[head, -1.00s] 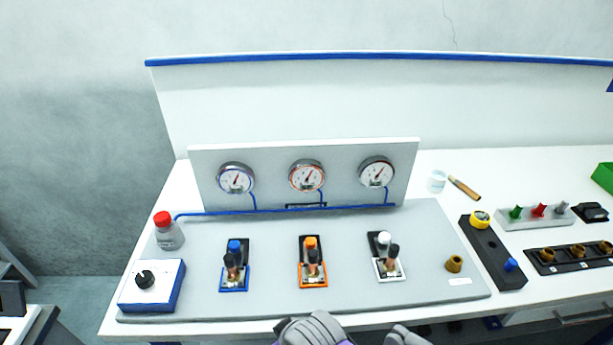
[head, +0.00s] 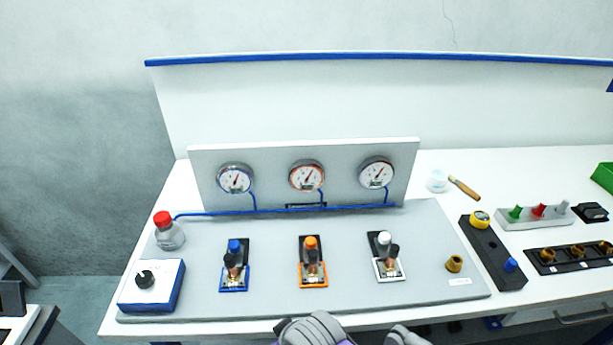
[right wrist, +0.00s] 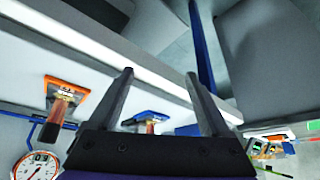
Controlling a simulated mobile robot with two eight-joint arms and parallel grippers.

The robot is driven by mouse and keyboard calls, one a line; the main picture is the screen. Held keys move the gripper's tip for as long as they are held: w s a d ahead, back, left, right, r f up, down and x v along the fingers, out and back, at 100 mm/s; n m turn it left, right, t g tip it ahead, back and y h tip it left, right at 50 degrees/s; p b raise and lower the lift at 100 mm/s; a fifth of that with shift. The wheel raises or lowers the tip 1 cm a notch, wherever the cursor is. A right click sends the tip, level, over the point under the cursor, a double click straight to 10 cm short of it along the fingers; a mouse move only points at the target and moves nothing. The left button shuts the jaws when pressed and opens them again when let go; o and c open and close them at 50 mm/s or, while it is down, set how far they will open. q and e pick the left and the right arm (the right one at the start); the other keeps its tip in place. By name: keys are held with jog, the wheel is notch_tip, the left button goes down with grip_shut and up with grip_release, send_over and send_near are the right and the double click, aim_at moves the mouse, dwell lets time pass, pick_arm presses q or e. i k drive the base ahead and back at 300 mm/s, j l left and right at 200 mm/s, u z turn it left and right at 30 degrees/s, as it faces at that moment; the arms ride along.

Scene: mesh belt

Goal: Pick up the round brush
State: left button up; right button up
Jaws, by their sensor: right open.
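A short brown wooden handle (head: 464,188), which looks like the brush, lies on the white bench right of the gauge panel in the head view. Its far end is beside a small white cup (head: 438,181); the bristles are too small to make out. The brush does not show clearly in the right wrist view. My right gripper (right wrist: 159,74) is open, with two dark fingers apart and nothing between them. It is over the front edge of the bench, away from the brush. My left gripper cannot be made out.
A panel with three gauges (head: 307,176) stands behind a grey board holding three valves, including an orange one (head: 312,262). A black block (head: 490,252) and a pale knob rack (head: 534,217) lie near the brush.

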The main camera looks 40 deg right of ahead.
aim_at(471, 193)
jog(key=k+l+z, duration=0.1)
jog(key=k+l, duration=0.3)
jog(key=l+z, duration=0.1)
jog(key=z, duration=2)
jog(key=i+l+u, duration=0.15)
jog(key=l+u, duration=0.15)
jog(key=i+l+u, duration=0.1)
jog(key=l+u, duration=0.15)
jog(key=l, duration=0.25)
jog(key=l+u, duration=0.3)
jog(key=i+j, duration=0.25)
jog(key=i, duration=0.2)
jog(key=i+j, duration=0.25)
jog(key=i, duration=0.25)
